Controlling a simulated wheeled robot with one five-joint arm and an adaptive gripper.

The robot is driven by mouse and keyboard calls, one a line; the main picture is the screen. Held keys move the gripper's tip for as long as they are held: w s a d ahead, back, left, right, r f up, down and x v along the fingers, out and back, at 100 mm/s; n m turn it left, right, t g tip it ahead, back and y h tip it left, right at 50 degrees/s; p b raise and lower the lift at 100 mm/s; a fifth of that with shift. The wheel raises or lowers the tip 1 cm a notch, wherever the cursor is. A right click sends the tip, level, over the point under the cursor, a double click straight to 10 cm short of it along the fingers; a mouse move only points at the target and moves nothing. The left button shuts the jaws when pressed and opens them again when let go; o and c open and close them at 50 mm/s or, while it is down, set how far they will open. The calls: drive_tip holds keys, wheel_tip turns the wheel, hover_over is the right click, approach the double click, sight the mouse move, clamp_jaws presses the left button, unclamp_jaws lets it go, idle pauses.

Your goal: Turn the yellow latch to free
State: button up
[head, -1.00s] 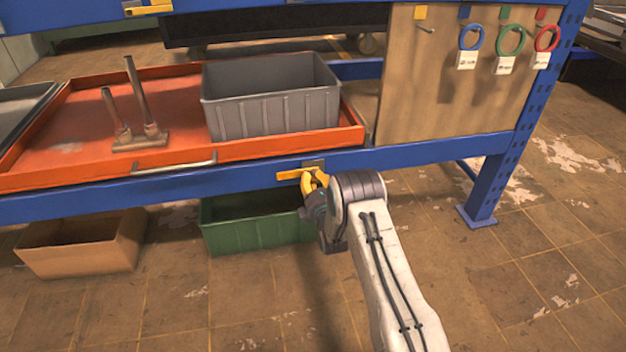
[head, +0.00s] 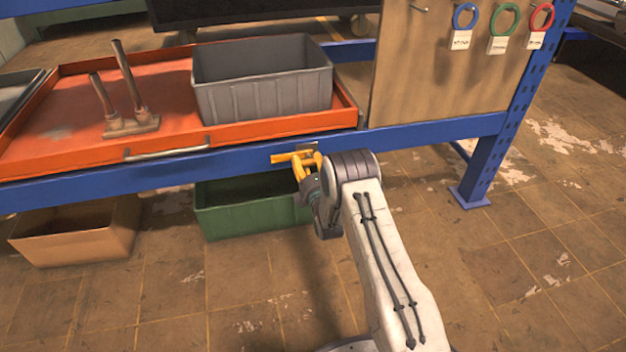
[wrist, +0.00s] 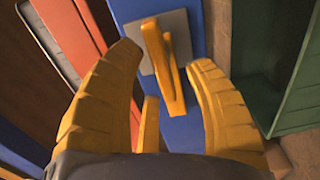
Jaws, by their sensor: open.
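The yellow latch (head: 286,157) sits on the front of the blue shelf beam, on a small grey plate (head: 312,147). In the head view its handle points left, about level along the beam. In the wrist view the latch (wrist: 166,65) and its grey plate (wrist: 183,25) lie just beyond my yellow fingers, seen between them. My gripper (wrist: 168,65) is open, one finger to each side of the latch handle, and I see no clear contact. In the head view my gripper (head: 306,165) partly overlaps the latch and hides some of it.
The blue beam (head: 440,132) runs across the front. An orange tray (head: 50,95) with a handle (head: 165,154) holds a grey bin (head: 262,97) above it. A green bin (head: 250,216) and a brown box (head: 75,240) stand below. Rings hang on the board (head: 425,80) at right.

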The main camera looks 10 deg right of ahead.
drive_tip(key=s, duration=1.1)
idle(0.4)
drive_tip(key=s+r+m+g+p, duration=0.35)
drive_tip(key=r+p, duration=0.65)
drive_tip(key=r, duration=0.7)
drive_tip(key=s+r+m+g+p, duration=0.25)
drive_tip(key=r+m+p, duration=0.25)
drive_tip(key=r+p, duration=0.85)
drive_tip(key=s+r+m+g+p, duration=0.8)
drive_tip(key=s+r+p, duration=0.8)
drive_tip(key=s+r, duration=1.1)
drive_tip(key=s+m, duration=0.1)
drive_tip(key=s, duration=0.3)
drive_tip(key=shift+r+m+g+p, duration=0.3)
drive_tip(key=shift+r+m, duration=0.05)
